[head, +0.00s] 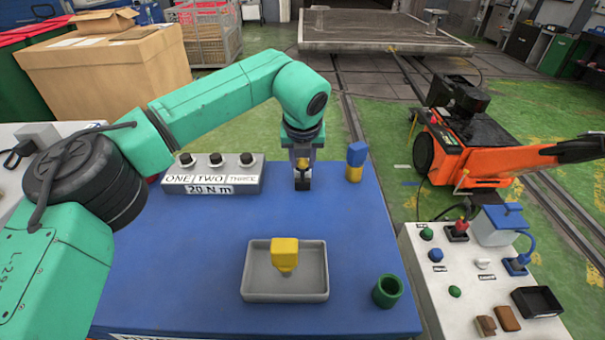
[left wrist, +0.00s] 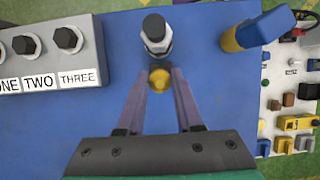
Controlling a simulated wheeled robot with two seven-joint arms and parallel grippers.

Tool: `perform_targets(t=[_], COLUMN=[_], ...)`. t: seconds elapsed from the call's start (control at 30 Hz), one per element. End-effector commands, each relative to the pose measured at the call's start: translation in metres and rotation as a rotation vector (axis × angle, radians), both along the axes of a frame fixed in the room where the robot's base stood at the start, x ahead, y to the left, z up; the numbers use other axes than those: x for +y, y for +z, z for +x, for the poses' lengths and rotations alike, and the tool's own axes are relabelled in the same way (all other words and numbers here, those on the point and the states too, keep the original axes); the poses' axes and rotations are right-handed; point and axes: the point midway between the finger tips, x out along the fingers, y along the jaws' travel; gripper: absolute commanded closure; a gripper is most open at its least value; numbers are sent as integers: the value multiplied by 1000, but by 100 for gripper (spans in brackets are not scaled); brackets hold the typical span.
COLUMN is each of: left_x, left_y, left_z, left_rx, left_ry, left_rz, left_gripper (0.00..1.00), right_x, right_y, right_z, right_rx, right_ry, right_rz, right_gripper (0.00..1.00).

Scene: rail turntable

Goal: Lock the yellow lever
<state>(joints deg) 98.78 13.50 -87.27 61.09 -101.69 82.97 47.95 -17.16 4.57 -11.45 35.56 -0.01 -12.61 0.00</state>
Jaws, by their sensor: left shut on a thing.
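My left gripper (head: 303,182) points down over the far part of the blue table, its fingers close together. In the left wrist view the gripper (left wrist: 160,80) is shut on a small rounded yellow piece (left wrist: 160,76). A grey and black bolt-like part (left wrist: 157,32) stands just beyond that piece; I cannot tell whether the two are joined, or whether the yellow piece is the task's lever. Another yellow part (head: 285,252) stands upright in a grey tray (head: 255,290), apart from the gripper. My right gripper is not in view.
A grey block with three dark knobs (head: 215,175) is left of the gripper. A blue and yellow block (head: 355,162) stands close on its right. A green cup (head: 388,291) is near the front right. A control panel (head: 430,275) adjoins the table's right side.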

Motion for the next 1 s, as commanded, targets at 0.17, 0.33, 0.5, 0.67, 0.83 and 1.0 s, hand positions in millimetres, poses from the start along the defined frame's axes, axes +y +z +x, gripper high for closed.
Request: perform_targets(t=[0.17, 0.33, 0.5, 0.67, 0.83, 1.0], left_x=[0, 0, 0, 0, 0, 1], left_y=[2, 2, 5, 4, 3, 3], left_z=[5, 6, 14, 21, 22, 22], left_rx=[-5, -6, -5, -6, -8, -6], left_ry=[1, 1, 2, 2, 1, 1], left_rz=[-2, -2, -1, -1, -2, -2], left_gripper=[96, 97, 96, 96, 97, 40], right_x=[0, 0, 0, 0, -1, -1], right_y=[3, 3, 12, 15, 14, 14], right_z=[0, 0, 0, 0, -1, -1], right_rx=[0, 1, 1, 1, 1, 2], right_ry=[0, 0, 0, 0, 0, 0], right_rz=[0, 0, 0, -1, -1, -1], right_gripper=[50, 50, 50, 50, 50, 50])
